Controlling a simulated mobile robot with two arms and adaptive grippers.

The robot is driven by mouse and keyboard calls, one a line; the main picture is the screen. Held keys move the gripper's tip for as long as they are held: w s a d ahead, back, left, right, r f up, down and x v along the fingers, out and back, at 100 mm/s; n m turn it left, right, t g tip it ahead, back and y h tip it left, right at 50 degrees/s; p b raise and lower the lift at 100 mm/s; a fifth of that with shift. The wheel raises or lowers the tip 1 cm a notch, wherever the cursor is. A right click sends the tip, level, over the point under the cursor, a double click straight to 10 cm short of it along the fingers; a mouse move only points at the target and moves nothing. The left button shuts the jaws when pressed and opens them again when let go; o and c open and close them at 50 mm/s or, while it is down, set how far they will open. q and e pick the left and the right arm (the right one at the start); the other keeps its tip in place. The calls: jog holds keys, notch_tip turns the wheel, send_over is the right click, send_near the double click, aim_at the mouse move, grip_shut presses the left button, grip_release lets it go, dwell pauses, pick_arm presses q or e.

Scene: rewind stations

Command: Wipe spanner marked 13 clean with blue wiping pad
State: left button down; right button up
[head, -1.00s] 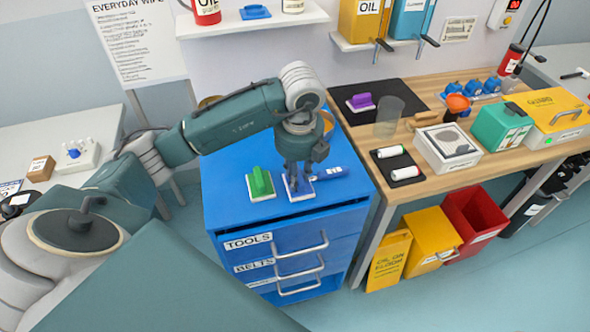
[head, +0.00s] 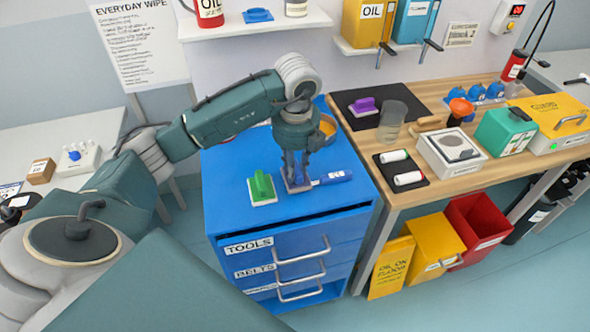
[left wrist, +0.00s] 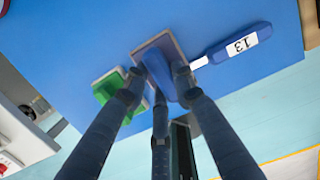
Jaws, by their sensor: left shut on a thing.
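The spanner marked 13 (head: 334,178) lies on the blue cabinet top, its blue handle pointing right with a white "13" label. Its handle also shows in the left wrist view (left wrist: 238,44). My left gripper (head: 297,180) points down and is shut on the blue handle of the blue wiping pad (left wrist: 160,74). The pad's base looks brownish grey and is over or against the spanner's head end, which is hidden. Whether the pad presses on it I cannot tell. My right gripper is not in view.
A green wiping pad (head: 262,190) stands just left of the blue one on the blue cabinet (head: 225,205). An orange-topped round container (head: 328,128) stands behind my gripper. The wooden bench (head: 440,185) at right holds a purple pad (head: 364,106) and several boxes.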

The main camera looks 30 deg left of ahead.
aim_at(298, 187)
pick_arm(q)
jog(key=shift+s+d, duration=0.65)
jog(key=shift+d, duration=0.1)
jog(key=shift+s+d+f, duration=0.1)
jog(key=shift+s+d, duration=0.6)
jog(key=shift+d, duration=0.15)
jog(key=shift+w+a, duration=0.4)
jog(key=shift+a, duration=0.15)
jog(key=shift+w+a+b, duration=0.35)
jog(key=shift+w+a, duration=0.6)
jog(key=shift+a, duration=0.1)
jog(key=shift+s+d, duration=1.35)
jog(key=shift+d, duration=0.25)
notch_tip(298, 187, up, 7)
jog(key=p, duration=0.5)
